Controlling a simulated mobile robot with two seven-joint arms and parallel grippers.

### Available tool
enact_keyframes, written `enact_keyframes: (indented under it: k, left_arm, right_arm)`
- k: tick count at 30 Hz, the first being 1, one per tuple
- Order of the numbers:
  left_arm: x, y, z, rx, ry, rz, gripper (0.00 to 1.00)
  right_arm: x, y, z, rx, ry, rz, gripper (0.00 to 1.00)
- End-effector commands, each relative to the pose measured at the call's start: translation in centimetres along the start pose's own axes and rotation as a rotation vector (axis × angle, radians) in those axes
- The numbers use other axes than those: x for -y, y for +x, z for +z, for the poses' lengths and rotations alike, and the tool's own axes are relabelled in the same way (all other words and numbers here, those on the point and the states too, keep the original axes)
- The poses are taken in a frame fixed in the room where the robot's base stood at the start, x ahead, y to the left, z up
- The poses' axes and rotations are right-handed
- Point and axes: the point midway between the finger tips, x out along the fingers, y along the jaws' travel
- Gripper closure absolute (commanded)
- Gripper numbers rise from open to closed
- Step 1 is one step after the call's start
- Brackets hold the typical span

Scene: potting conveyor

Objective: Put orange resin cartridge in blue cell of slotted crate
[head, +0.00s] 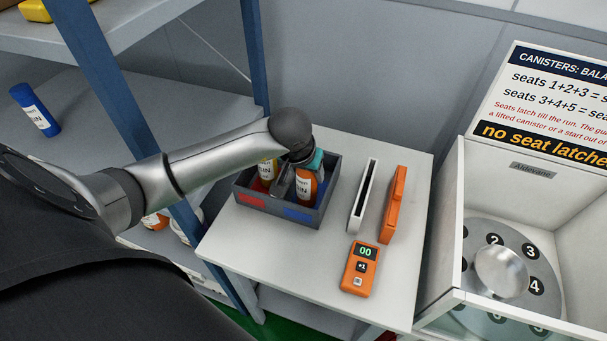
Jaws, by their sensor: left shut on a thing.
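The slotted crate (271,212) is a dark grey box on the white table, with a red label at its front left and a blue label (298,214) at its front right. My left gripper (297,180) points down over the crate and is shut on the orange resin cartridge (307,188), which has a white label. The cartridge is upright behind the blue label, its lower end hidden by the crate's front wall. I cannot tell whether it touches the cell floor. A yellow cartridge (266,170) stands behind the red label. My right gripper is not in view.
A teal piece (317,160) shows beside my gripper, partly hidden. Right of the crate are a white slotted holder (363,195), an orange upright piece (394,205) and an orange handheld device (360,268). A numbered round machine stands right.

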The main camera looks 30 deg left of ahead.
Motion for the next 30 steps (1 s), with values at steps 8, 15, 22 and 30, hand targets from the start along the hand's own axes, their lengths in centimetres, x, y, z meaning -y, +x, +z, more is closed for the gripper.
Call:
enact_keyframes:
  k: [8,15,22,30]
  left_arm:
    - [-0.13,0.38,0.15,-0.004,0.002,0.000,1.00]
    - [-0.16,0.84,0.41,-0.002,0.002,0.001,0.35]
    - [-0.15,0.79,0.41,-0.001,0.002,0.001,0.25]
    - [-0.14,0.19,0.21,0.000,0.002,0.000,0.25]
  right_arm:
    - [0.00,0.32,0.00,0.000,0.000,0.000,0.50]
    - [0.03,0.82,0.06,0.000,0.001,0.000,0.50]
    - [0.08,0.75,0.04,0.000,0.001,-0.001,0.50]
    - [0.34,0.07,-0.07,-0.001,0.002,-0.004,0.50]
